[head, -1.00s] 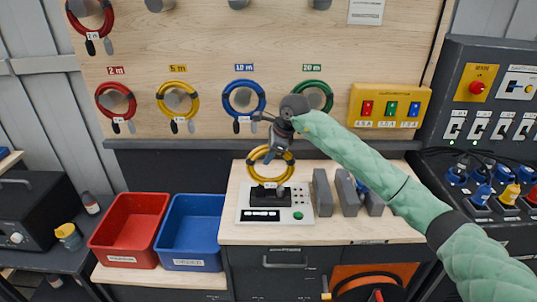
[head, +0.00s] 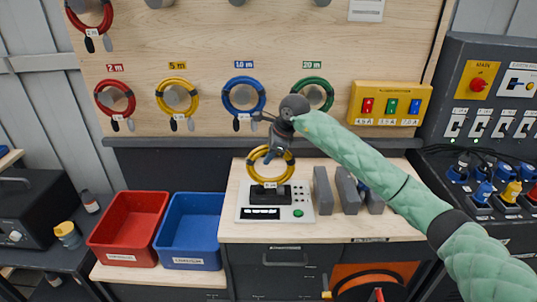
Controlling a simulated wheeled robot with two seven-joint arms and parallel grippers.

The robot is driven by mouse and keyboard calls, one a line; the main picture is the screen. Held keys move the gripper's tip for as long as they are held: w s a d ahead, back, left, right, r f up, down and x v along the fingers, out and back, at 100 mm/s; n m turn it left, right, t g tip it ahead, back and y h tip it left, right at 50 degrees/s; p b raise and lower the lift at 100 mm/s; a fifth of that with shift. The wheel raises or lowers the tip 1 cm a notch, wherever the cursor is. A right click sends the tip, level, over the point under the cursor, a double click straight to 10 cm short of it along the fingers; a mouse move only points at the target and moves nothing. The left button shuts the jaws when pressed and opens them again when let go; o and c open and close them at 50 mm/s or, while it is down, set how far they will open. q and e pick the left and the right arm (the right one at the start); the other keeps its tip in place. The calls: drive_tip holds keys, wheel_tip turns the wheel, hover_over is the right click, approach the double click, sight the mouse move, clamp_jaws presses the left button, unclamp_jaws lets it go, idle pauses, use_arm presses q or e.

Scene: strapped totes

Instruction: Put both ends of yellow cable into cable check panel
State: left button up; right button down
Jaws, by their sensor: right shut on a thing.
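My right gripper (head: 279,143) comes in from the right and is shut on the top of a coiled yellow cable (head: 257,176). The coil hangs upright above the cable check panel (head: 303,199). The panel is a pale box with a black block, a dark display and a green button, lying on the wooden worktop. The coil's white label sits just at the black block (head: 262,197). The cable ends are too small and dark to tell whether they are inside the block. My left gripper is not in view.
Red (head: 162,207), yellow and blue cable coils hang on the pegboard, with a green one (head: 325,83) partly behind my right arm. A red bin (head: 115,232) and blue bin (head: 188,236) stand left of the panel. Grey blocks (head: 322,190) stand close on its right.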

drive_tip(key=c, duration=1)
unclamp_jaws()
drive_tip(key=shift+f, duration=0.1)
